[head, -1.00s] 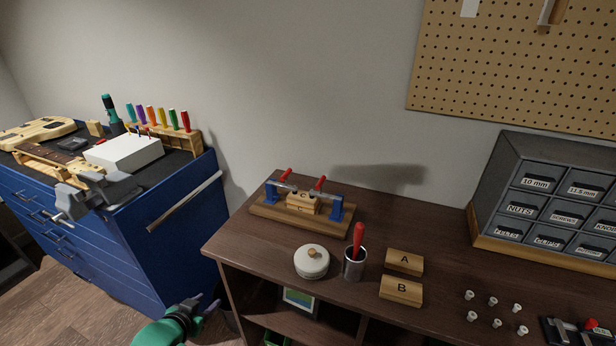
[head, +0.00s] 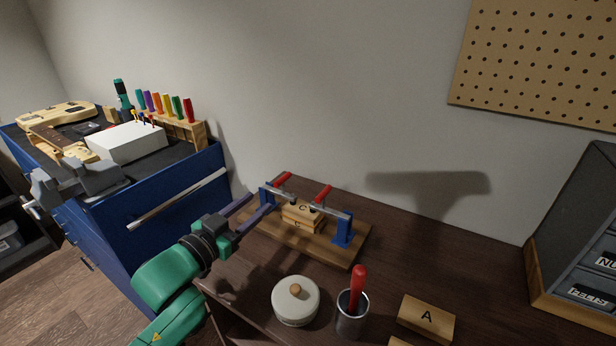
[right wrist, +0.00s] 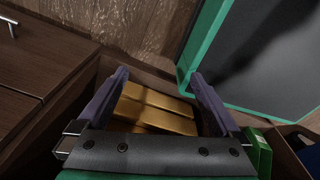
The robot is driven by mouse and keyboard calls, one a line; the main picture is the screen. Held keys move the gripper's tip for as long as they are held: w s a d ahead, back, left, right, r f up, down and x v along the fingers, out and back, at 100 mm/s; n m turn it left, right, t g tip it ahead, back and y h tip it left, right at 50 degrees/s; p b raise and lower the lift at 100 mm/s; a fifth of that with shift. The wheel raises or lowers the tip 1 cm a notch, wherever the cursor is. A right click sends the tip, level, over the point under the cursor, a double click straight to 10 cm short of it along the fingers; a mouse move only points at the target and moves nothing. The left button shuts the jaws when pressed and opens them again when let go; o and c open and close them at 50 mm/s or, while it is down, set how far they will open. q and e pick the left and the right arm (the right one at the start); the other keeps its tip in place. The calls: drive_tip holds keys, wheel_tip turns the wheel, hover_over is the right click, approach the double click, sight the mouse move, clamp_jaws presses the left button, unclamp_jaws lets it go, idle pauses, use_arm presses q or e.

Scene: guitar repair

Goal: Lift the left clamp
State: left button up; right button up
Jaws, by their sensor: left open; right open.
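A wooden block C (head: 303,210) sits under the bar. My left gripper (head: 258,203) is open and empty, its fingers pointing at the jig's left end near the left blue post; I cannot tell if they touch. My right gripper (right wrist: 160,78) is open in the right wrist view, away from the jig.
A white lidded pot (head: 296,303) and a metal cup (head: 352,318) with a red-handled tool stand in front of the jig. Block A (head: 427,318) lies to the right. Golden wooden pieces (right wrist: 155,108) show beyond my right fingers. The wall is behind.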

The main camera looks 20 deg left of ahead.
sight(288, 173)
use_arm(q)
drive_tip(key=w, duration=0.4)
drive_tip(key=w+d+p, duration=0.1)
drive_tip(key=w, duration=0.3)
drive_tip(key=w+d+r+p, duration=0.1)
drive_tip(key=w, duration=0.4)
drive_tip(key=shift+w+f, duration=0.2)
drive_tip(key=shift+w, duration=0.25)
use_arm(e)
drive_tip(key=shift+s+a+r, duration=0.2)
drive_tip(key=shift+s+r, duration=0.35)
drive_tip(key=shift+r, duration=0.2)
use_arm(q)
clamp_jaws()
use_arm(e)
drive_tip(key=shift+s+d, duration=0.1)
drive_tip(key=shift+d, duration=0.1)
